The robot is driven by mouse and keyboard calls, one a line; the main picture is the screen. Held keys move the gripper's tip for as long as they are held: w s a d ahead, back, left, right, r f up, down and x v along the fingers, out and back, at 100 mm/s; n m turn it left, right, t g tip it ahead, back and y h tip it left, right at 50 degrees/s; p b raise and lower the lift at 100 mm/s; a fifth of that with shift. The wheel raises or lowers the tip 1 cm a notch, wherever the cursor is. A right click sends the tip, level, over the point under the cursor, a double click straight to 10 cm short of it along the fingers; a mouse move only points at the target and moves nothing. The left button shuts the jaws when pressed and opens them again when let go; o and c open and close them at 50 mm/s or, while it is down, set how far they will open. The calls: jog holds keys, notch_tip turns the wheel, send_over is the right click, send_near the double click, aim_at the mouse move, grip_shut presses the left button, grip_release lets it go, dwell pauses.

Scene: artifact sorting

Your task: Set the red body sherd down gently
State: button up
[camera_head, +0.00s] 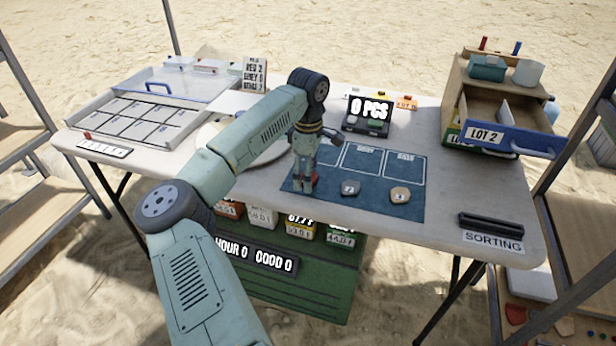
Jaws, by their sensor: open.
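The red body sherd (314,179) shows as a small red patch at the fingers of my gripper (305,187), low over the left part of the dark blue mat (375,211). Most of it is hidden behind the fingers. My gripper points down and is open around or beside the sherd; I cannot tell which. The sherd appears to be on the mat, but its contact is hidden. A dark grey sherd (351,188) and a tan sherd (400,195) lie to the right on the mat, each with a marking.
A display (368,114) reading "0 PCS" stands behind the mat. A wooden cabinet with an open blue drawer (511,139) labelled "LOT 2" is at the right. A compartment tray (139,122) is at the left. A black bar (491,224) lies near the right front edge.

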jog(key=c, duration=1.1)
jog(key=shift+r, duration=0.15)
